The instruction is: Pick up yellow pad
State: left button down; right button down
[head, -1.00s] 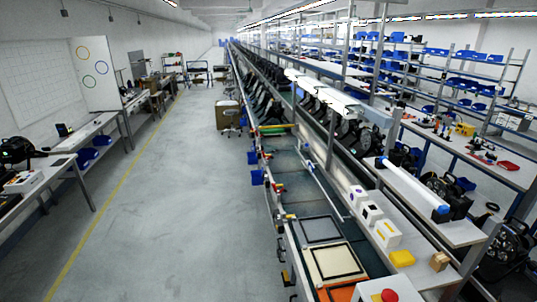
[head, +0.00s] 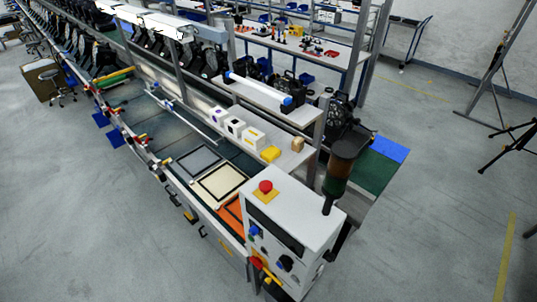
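The yellow pad (head: 270,154) is a small yellow block in the head view. It lies on the white shelf beside the conveyor line, near the shelf's near end. A small tan wooden block (head: 298,145) sits just right of it, and a white box with a yellow mark (head: 253,138) stands just left of it. Neither of my grippers shows in the head view.
A white control box (head: 290,225) with a red button (head: 265,187) stands at the line's near end. Grey, cream and orange framed panels (head: 218,183) lie on the line. A signal tower (head: 338,172) rises at right. Grey floor (head: 90,230) is clear at left.

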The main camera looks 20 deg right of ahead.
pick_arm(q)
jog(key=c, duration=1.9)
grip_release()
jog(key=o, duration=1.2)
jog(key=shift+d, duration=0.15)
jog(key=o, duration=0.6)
